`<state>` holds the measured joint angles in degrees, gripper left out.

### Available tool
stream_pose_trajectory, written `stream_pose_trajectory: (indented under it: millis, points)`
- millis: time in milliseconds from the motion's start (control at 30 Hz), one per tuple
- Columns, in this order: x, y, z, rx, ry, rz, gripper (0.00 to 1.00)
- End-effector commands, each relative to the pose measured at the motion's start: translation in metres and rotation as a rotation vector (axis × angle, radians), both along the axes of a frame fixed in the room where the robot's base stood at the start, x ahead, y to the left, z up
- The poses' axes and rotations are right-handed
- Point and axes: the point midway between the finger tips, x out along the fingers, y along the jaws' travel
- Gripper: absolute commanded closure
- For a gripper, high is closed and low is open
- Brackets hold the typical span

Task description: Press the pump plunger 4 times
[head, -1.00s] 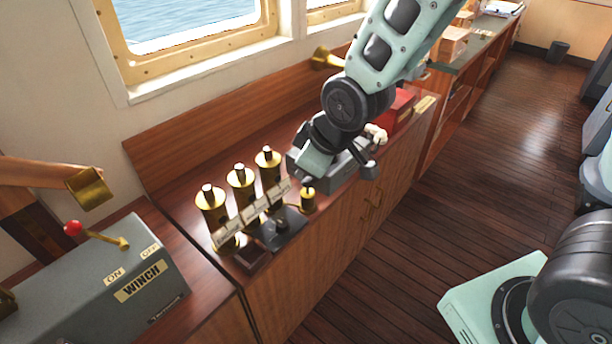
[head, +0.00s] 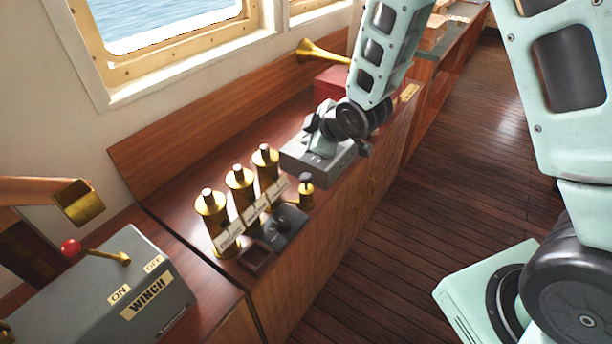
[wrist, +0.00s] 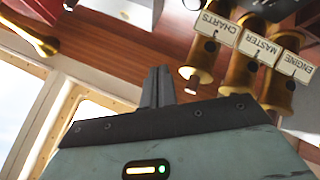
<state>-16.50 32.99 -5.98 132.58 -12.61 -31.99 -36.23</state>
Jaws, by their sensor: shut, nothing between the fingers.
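The pump (head: 306,195) is a small brass bottle with a dark top, standing upright near the counter's front edge in the head view, beside the grey box. Its top is uncovered and nothing touches it. My gripper (head: 311,137) is behind and above the pump, over the grey box, clear of the plunger. Its fingertips are hard to make out there. In the wrist view my gripper (wrist: 157,88) has both dark fingers together with nothing between them. The pump cannot be told for certain in the wrist view.
Several labelled brass pipes (head: 240,190) stand left of the pump, with a dark knob plate (head: 287,222) in front. The grey box (head: 303,160) lies under my gripper. A brass horn (head: 318,50), red box (head: 333,83) and grey winch box (head: 110,290) are nearby.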

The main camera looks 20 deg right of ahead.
Motion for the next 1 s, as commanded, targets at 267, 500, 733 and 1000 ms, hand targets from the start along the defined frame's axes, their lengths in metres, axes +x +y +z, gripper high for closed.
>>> stream_pose_trajectory:
  millis: [267,500,733,1000]
  points:
    - [0.000,0.000,-0.026,0.000,0.001,0.000,1.00]
    - [0.000,0.000,-0.060,0.000,0.002,-0.001,1.00]
    - [0.000,0.000,-0.084,0.001,0.000,-0.001,1.00]
    - [0.000,0.000,-0.086,0.001,0.000,-0.001,1.00]
